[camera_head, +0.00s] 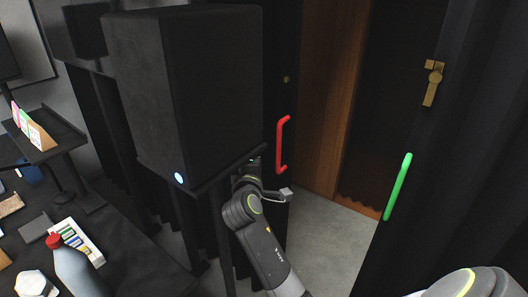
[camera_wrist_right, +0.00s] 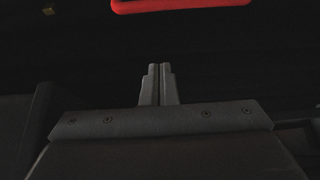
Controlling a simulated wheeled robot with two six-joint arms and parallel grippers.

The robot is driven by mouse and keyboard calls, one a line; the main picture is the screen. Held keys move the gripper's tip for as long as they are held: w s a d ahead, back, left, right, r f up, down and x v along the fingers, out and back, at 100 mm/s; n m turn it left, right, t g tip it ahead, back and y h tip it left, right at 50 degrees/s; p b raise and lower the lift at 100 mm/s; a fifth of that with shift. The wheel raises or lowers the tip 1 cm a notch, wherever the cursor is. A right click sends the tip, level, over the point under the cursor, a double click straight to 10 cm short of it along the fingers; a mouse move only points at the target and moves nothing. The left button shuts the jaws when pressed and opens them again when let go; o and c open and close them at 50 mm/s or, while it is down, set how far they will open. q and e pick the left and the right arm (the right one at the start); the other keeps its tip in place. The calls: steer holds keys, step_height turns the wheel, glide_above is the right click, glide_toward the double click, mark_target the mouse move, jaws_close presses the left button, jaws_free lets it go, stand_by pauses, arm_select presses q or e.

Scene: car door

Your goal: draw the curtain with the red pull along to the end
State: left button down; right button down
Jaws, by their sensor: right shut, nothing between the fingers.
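The red pull (camera_head: 281,145) is a bright upright bar with bent ends, on a dark curtain just right of the big black box. In the right wrist view it (camera_wrist_right: 180,5) lies across the top edge, partly cut off. My right gripper (camera_head: 254,163) is left of the pull's lower end, close beside the black box, its fingers mostly hidden by my wrist. In the right wrist view the gripper (camera_wrist_right: 159,70) is shut and empty, its fingertips apart from the pull. The curtain's folds are too dark to make out. My left gripper is not in view.
The black box (camera_head: 185,90) on its stand crowds the right arm's left side. A green pull (camera_head: 398,187) is on dark cloth at the right. Brown wooden panel (camera_head: 333,90) and grey floor (camera_head: 325,235) show between them. A bottle (camera_head: 78,270) stands at lower left.

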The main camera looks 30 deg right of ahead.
steer(key=w+d+p, duration=0.4)
steer(key=d, duration=0.4)
steer(key=shift+w, duration=0.15)
steer(key=shift+f, duration=0.15)
stand_by(0.4)
